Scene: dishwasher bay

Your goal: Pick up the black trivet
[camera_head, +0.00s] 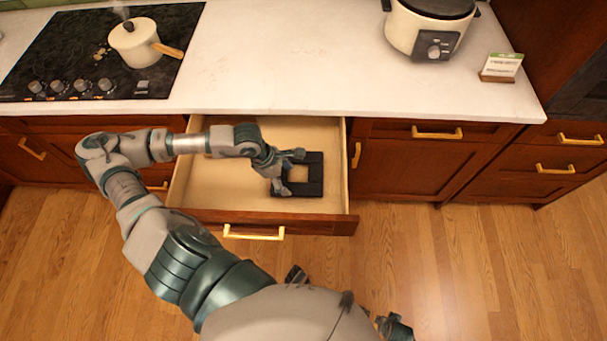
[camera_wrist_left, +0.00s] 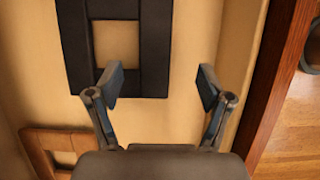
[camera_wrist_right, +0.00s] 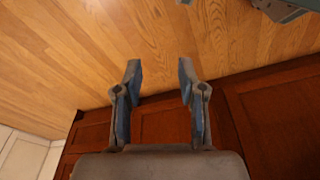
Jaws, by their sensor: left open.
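The black trivet (camera_head: 316,175) is a flat square frame with a square hole, lying in the open drawer, toward its right side in the head view. It also shows at the top of the left wrist view (camera_wrist_left: 155,45). My left gripper (camera_head: 287,169) is open above the trivet and hides part of its left side. In the left wrist view my left fingers (camera_wrist_left: 160,83) are apart, with the trivet's right bar between and beyond them; contact cannot be told. My right gripper (camera_wrist_right: 158,75) is open and empty, over the floor and cabinet fronts.
The drawer (camera_head: 339,205) has raised walls around the trivet. A brown wooden frame (camera_wrist_left: 40,138) lies in it, lower left in the left wrist view. The counter (camera_head: 290,60) above holds a slow cooker (camera_head: 405,30), a small sign (camera_head: 501,66) and a stove with a pot (camera_head: 133,48).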

